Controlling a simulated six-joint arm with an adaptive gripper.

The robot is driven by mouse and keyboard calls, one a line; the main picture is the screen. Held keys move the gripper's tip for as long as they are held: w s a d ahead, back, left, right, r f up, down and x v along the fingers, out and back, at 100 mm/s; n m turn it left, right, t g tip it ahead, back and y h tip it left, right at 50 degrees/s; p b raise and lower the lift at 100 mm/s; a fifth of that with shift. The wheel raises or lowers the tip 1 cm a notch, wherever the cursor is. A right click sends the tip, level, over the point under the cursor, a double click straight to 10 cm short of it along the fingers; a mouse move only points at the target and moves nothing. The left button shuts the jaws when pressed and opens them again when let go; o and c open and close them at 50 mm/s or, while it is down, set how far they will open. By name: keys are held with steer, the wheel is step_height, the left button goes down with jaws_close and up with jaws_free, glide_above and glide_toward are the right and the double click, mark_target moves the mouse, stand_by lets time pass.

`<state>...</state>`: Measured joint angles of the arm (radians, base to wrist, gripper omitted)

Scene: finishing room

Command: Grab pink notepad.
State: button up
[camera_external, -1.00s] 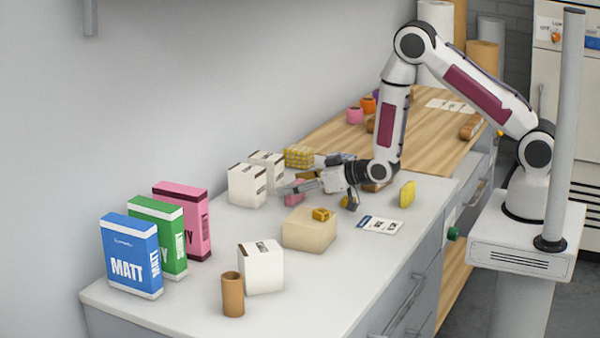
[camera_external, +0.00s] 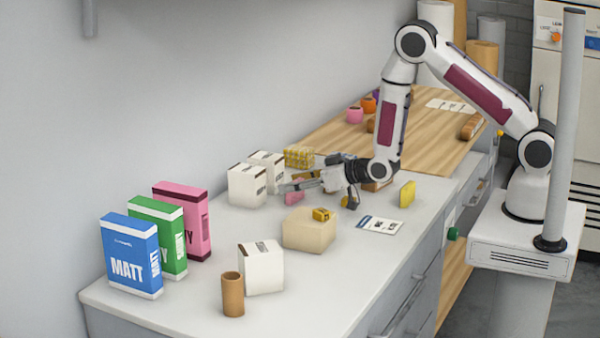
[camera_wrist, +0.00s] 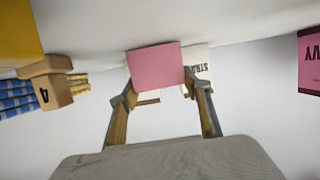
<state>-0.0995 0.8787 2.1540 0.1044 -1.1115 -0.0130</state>
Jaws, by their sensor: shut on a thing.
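The pink notepad (camera_wrist: 157,67) is a small flat pink block. In the wrist view it sits between the two fingertips of my gripper (camera_wrist: 160,92), which is shut on it. In the external view the pink notepad (camera_external: 294,198) shows as a small pink patch just under my gripper (camera_external: 292,187), partly hidden by the fingers. The gripper points left, low over the counter. I cannot tell whether the notepad touches the counter.
White boxes (camera_external: 247,186) stand just left of my gripper, with a yellow checked block (camera_external: 299,157) behind. A tan box (camera_external: 309,231) with a small yellow item stands in front. A yellow sponge-like block (camera_external: 407,194) stands to the right. The counter's front left is partly clear.

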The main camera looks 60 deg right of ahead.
steer(key=shift+r, duration=4.85)
